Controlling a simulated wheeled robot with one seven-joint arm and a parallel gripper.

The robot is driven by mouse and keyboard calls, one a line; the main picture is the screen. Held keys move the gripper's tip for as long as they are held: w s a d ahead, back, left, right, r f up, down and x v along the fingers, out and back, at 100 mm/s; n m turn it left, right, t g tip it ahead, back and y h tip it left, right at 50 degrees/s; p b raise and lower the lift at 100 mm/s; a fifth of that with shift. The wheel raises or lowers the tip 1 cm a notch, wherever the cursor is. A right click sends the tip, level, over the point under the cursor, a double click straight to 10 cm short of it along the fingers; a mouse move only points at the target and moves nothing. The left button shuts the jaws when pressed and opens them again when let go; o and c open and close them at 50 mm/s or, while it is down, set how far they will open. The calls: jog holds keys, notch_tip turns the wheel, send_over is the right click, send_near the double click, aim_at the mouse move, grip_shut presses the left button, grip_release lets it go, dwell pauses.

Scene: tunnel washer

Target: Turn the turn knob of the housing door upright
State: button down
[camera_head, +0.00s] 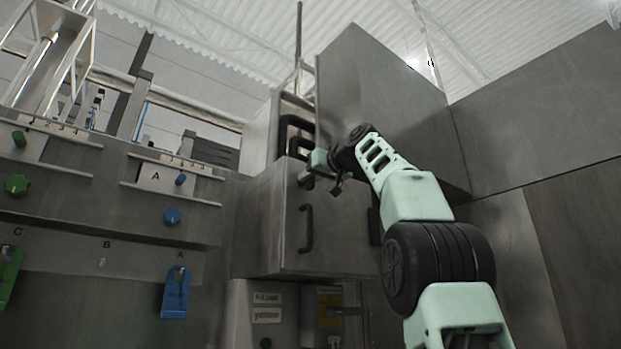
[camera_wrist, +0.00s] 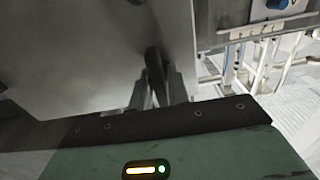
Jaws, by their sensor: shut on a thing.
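The housing door (camera_head: 345,235) is a grey metal panel on a box in the middle of the head view, with a dark vertical bar handle (camera_head: 307,229). My gripper (camera_head: 308,179) is at the upper left part of this door. In the wrist view my gripper (camera_wrist: 156,92) has its two fingers close on either side of a dark, narrow turn knob (camera_wrist: 152,62), shut on it. The door's grey face (camera_wrist: 75,50) fills the left of that view. In the head view the knob is mostly hidden by my gripper, and its exact angle is hard to tell.
Dark bent handles (camera_head: 290,132) sit just above the door. A large grey cabinet (camera_head: 385,105) stands behind my arm. A control panel (camera_head: 110,190) with green and blue knobs is at the left. A yellow switch (camera_head: 328,312) is below the door.

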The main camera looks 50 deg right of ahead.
jog(key=shift+f, duration=0.1)
dwell(0.4)
jog(key=c, duration=1.5)
grip_release()
jog(key=b+v, duration=0.4)
jog(key=v, duration=1.3)
jog(key=shift+s+d, duration=0.1)
jog(key=shift+s, duration=0.1)
